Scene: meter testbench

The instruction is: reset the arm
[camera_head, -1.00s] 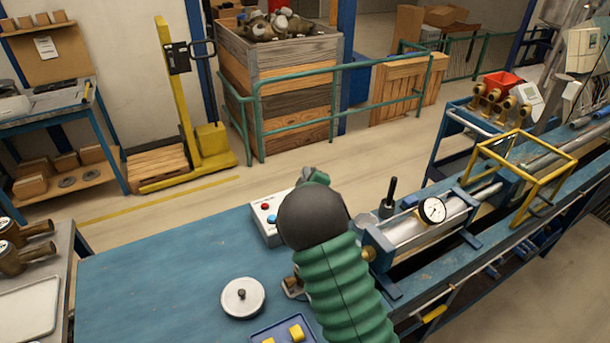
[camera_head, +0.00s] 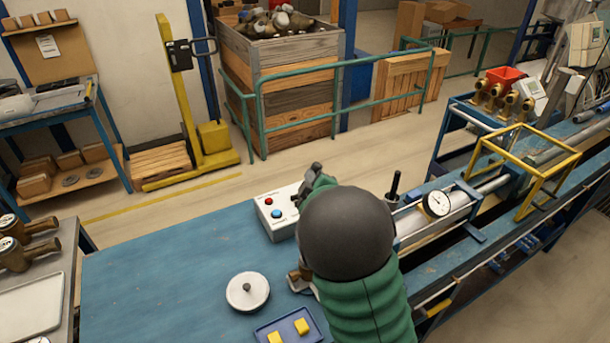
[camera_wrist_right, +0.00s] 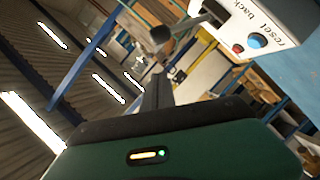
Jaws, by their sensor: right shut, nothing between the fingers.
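A white control box (camera_head: 278,213) with a red button (camera_head: 268,201) and a blue button (camera_head: 276,214) sits at the back edge of the blue bench. In the right wrist view the box (camera_wrist_right: 285,25) shows at the upper right, with its "reset" and "back" lettering, red button (camera_wrist_right: 238,48) and blue button (camera_wrist_right: 257,40). My right gripper (camera_head: 316,170) is beside the box's right end, partly hidden behind my own dark wrist and green sleeve. In the wrist view its dark fingers (camera_wrist_right: 157,88) are together and empty, apart from the buttons. My left gripper is out of view.
A test rig with a dial gauge (camera_head: 437,203) and a yellow frame (camera_head: 520,165) stands right of my arm. A round metal lid (camera_head: 248,291) and a blue tray (camera_head: 262,334) with yellow pieces lie in front. The bench's left part (camera_head: 160,270) is clear.

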